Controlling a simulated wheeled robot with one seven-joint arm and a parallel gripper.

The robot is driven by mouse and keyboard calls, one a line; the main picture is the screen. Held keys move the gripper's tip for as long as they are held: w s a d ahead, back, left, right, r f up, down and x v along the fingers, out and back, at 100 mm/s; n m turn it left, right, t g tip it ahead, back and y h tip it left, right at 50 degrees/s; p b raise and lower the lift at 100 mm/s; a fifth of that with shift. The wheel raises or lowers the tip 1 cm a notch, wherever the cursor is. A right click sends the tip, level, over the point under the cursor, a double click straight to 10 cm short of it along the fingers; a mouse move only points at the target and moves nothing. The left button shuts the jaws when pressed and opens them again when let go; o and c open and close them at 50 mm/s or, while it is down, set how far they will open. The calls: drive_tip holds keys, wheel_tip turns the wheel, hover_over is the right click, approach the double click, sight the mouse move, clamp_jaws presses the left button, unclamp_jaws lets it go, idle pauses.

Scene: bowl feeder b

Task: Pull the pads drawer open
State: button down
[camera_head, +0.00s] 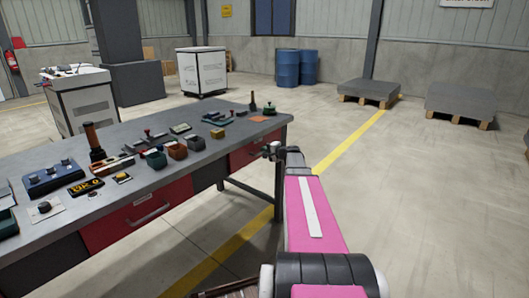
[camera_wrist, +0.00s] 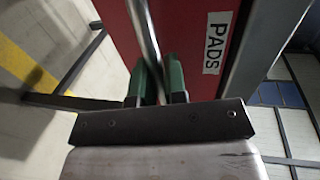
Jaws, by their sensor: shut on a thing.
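The pads drawer (camera_wrist: 190,38) has a red front with a white label reading PADS (camera_wrist: 216,45) in the wrist view. In the head view its red front (camera_head: 243,156) is at the right end of the workbench, partly hidden by my arm. Its metal bar handle (camera_wrist: 147,40) runs between the green fingers of my gripper (camera_wrist: 160,84). My gripper is shut on the handle, and it also shows small at the bench's right end in the head view (camera_head: 271,151). The drawer front looks about level with the bench front; I cannot tell whether it is slightly out.
The grey workbench (camera_head: 70,228) carries several bins, tools and a control box (camera_head: 52,176). A second red drawer (camera_head: 130,222) is at the left. The bench leg (camera_head: 278,190) is close to my arm. The floor (camera_head: 430,200) at the right is clear.

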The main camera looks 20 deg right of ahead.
drive_tip(key=f+v, duration=0.2)
drive_tip(key=v, duration=0.9)
drive_tip(key=f+v, duration=0.2)
drive_tip(key=v, duration=0.9)
drive_tip(key=shift+s+d+f, duration=0.35)
drive_tip(key=shift+s+d, duration=0.2)
drive_tip(key=shift+s, duration=0.05)
drive_tip(key=c, duration=1.2)
unclamp_jaws()
drive_tip(key=v, duration=1)
drive_tip(key=shift+s+d, duration=0.2)
drive_tip(key=shift+s, duration=0.15)
